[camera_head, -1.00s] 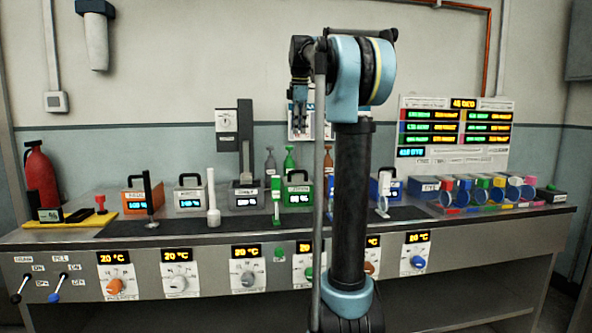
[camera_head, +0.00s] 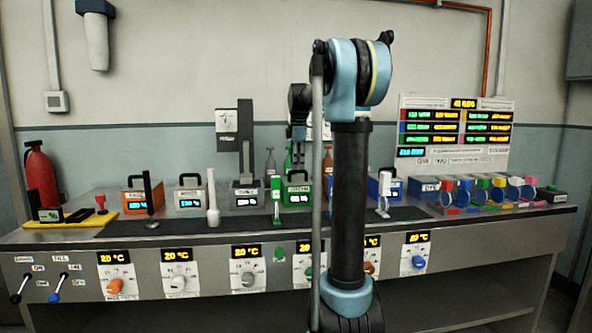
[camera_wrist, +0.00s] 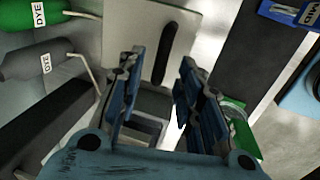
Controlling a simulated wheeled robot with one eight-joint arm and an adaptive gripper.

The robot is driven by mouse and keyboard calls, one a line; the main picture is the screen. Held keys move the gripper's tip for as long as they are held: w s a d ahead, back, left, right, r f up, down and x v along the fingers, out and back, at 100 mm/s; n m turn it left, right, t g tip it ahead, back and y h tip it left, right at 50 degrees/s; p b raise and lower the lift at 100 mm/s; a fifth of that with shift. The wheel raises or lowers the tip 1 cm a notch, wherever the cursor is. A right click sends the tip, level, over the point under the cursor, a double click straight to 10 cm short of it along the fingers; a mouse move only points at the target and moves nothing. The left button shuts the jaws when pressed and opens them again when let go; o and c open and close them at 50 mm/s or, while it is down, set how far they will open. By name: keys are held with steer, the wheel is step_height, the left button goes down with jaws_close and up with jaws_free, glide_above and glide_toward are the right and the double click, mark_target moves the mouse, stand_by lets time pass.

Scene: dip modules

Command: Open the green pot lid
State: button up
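The lid looks shut. My gripper (camera_head: 297,148) hangs above and behind it in this view, partly hidden by my arm. In the wrist view my gripper (camera_wrist: 160,75) has its two blue fingers well apart with nothing held between them. A green part (camera_wrist: 240,125) shows beside the right finger, partly hidden; I cannot tell whether it is the lid.
Orange (camera_head: 136,201), grey and blue (camera_head: 386,187) pots stand in the same row. A green-topped stick (camera_head: 276,203) stands in front of the green pot. Dye bottles (camera_wrist: 30,42) lie left in the wrist view. Coloured cups (camera_head: 487,192) line the right.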

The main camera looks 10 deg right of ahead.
steer(key=shift+w+f, duration=0.25)
steer(key=shift+f, duration=1)
steer(key=shift+c, duration=0.3)
jaws_close()
steer(key=shift+w+r, duration=0.1)
steer(key=shift+r, duration=0.05)
